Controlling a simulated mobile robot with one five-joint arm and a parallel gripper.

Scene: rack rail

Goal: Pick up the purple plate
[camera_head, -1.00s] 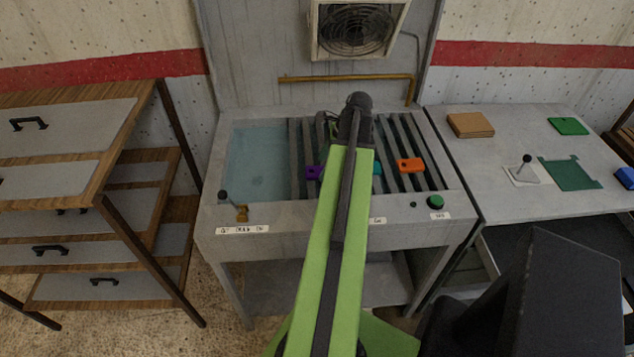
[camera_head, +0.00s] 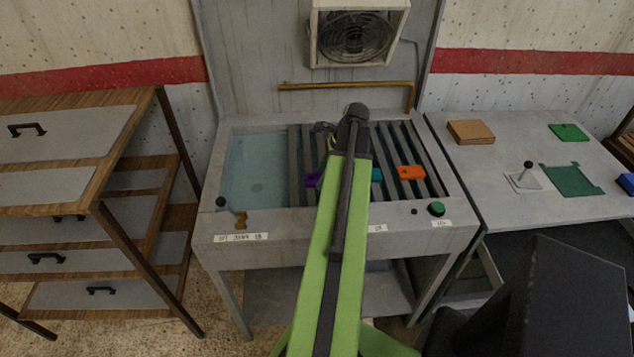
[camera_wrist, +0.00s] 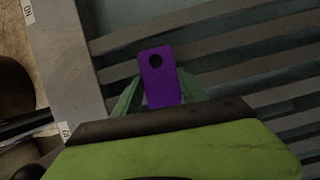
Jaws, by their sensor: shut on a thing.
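The purple plate (camera_wrist: 160,78) is a small flat piece with a dark round hole near its far end. In the wrist view it stands between the two green fingers of my gripper (camera_wrist: 160,97), which is shut on it. The arm hides most of my gripper there. From these views I cannot tell whether the plate still touches the slats.
On the slatted rack (camera_head: 436,185) are a teal piece (camera_head: 377,175), partly hidden by my arm, and an orange plate (camera_head: 410,172). A water-filled basin (camera_head: 258,170) lies to the left. A brass pipe (camera_head: 340,86) runs behind. A side table (camera_head: 500,150) stands to the right.

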